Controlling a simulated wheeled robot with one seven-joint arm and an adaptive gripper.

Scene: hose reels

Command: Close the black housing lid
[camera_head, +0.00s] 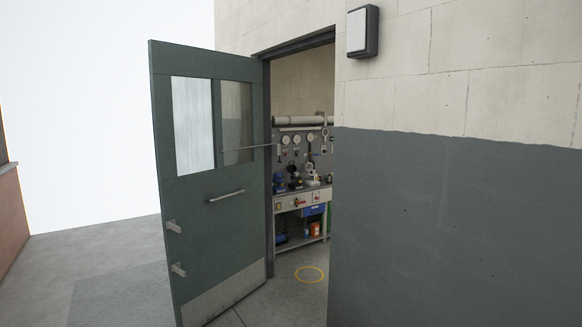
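No black housing lid can be made out from here. A workbench (302,194) stands inside the room, seen through the open doorway, with several small blue, dark and pale items on it. They are too small to tell whether one has a black lid. My gripper and arm do not show in this view.
A green door (185,222) with glass panes stands open at the left of the doorway. A grey and cream wall (450,220) blocks the right side. A yellow floor ring (309,274) lies just inside. Concrete floor (110,285) is free at the left.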

